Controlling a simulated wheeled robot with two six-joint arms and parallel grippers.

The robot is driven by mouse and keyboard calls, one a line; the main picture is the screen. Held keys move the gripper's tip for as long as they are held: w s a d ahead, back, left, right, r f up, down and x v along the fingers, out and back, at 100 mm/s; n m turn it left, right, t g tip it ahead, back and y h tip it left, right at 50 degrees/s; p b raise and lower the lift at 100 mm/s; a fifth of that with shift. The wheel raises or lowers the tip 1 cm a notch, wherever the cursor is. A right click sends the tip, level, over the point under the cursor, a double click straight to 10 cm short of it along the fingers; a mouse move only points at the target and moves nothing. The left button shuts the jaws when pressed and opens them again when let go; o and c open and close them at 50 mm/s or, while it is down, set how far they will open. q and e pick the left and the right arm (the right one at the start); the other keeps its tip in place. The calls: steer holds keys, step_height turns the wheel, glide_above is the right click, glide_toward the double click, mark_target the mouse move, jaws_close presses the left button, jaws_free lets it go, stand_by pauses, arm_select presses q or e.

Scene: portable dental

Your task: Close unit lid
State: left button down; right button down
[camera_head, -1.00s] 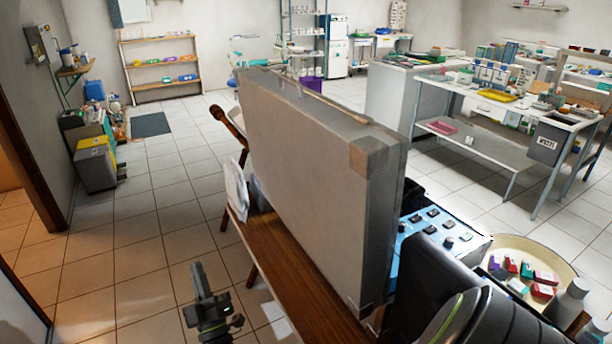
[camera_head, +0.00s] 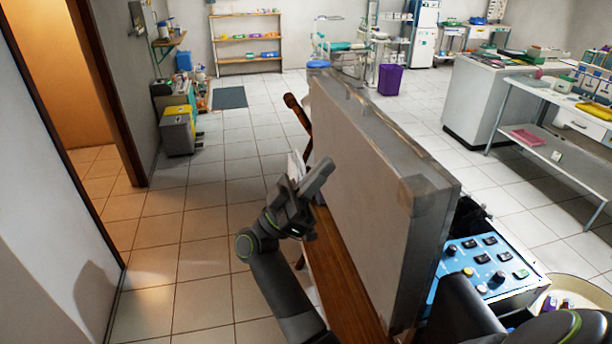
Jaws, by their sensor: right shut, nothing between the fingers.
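The unit lid (camera_head: 365,190) is a big grey panel with darker metal edges and corner pieces, standing steeply upright. The unit (camera_head: 490,268) is on its right side, with a blue panel of black switches and knobs; the lid and my arm hide part of it.
A brown wooden table (camera_head: 345,275) is under the lid. A round cream tray (camera_head: 568,288) is partly visible at the lower right. Free tiled floor (camera_head: 205,225) lies to the left, bounded by a wall and doorway. White benches stand at the back right.

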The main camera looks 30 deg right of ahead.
steer(key=s+d+r+p, duration=0.1)
steer(key=d+r+p, duration=0.1)
steer(key=d, duration=0.3)
steer(key=shift+s+d+r+p, duration=0.15)
steer(key=shift+d+p, duration=0.1)
steer(key=shift+p, duration=0.35)
steer(key=shift+r, duration=0.1)
